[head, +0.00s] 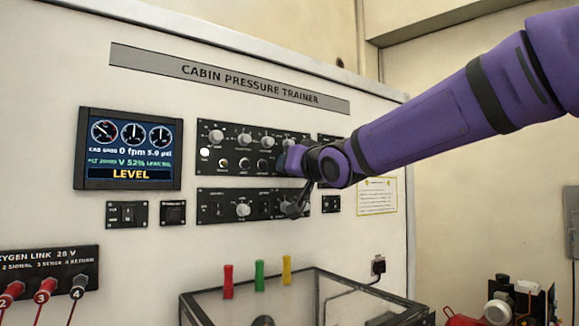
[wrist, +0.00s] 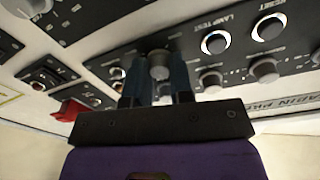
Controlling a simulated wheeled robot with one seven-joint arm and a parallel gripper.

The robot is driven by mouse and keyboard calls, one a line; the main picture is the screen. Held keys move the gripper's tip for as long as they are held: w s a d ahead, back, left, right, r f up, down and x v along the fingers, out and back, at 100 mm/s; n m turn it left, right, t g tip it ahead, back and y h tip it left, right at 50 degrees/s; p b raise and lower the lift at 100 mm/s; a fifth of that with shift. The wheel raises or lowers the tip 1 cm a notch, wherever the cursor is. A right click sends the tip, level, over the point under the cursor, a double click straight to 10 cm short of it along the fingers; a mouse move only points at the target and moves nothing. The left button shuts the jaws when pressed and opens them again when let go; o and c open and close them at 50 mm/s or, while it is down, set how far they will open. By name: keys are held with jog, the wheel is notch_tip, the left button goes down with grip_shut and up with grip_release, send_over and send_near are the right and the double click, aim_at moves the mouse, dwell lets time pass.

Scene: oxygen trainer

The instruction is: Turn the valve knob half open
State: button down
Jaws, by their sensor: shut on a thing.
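The valve knob, a grey round knob (wrist: 159,65) on the black control panel (wrist: 225,70), sits between the two fingers of my gripper (wrist: 157,82) in the wrist view. The fingers are shut on it, one on each side. In the head view my gripper (head: 286,163) is at the right part of the upper black panel (head: 229,170) and hides the knob. The display screen (head: 128,149) at the left reads "V 52%" and "LEVEL", with 0 fpm and 5.0 psi.
Other knobs surround the held one, including a grey knob (head: 243,139) and a lower-panel knob (head: 243,210). A red part (wrist: 72,112) shows left of the fingers in the wrist view. Below stand an open-topped case (head: 215,300) and red, green and yellow handles (head: 259,275).

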jog(key=shift+f, duration=0.15)
jog(key=c, duration=1)
grip_release()
jog(key=v, duration=1)
jog(key=shift+s, duration=0.4)
jog(key=shift+d, duration=0.2)
